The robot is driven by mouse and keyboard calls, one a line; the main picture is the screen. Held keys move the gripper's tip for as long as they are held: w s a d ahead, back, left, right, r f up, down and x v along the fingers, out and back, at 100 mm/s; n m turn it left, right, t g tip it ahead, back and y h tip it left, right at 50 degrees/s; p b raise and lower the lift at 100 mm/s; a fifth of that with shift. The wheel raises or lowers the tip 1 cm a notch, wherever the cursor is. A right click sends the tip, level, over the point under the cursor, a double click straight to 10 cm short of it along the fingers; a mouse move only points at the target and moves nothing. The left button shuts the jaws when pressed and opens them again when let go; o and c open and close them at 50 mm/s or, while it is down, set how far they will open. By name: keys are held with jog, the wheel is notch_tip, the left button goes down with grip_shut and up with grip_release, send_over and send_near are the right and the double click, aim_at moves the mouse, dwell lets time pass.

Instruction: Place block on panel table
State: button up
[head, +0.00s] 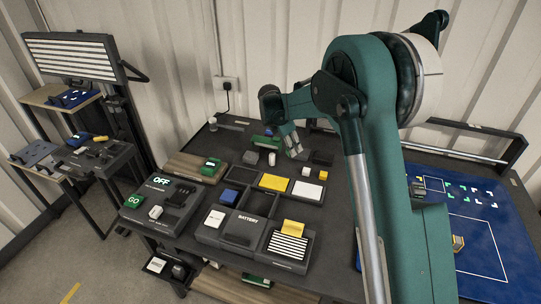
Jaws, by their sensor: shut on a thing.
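My gripper (292,142) is over the far part of the dark panel table (335,205), near the wall side. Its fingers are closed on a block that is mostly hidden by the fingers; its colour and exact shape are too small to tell. I cannot tell whether the block touches the table. Several blocks sit on the panel table: a yellow flat one (273,182), a white flat one (307,190), a blue one (229,196) and a small white one (306,171).
A black OFF panel (160,195) and a BATTERY unit (243,229) with a striped block (288,247) line the front edge. A blue board (485,235) lies at right, behind my arm. A lamp and small side tables stand at left.

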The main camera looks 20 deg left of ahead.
aim_at(287, 154)
jog(key=shift+f, duration=3.05)
jog(key=shift+f, duration=1.85)
jog(key=shift+f+b, duration=0.1)
jog(key=shift+b, duration=0.25)
jog(key=o, duration=0.8)
jog(key=shift+c, duration=0.2)
jog(key=shift+o, duration=0.3)
jog(key=v, duration=1.2)
jog(key=shift+p, duration=0.4)
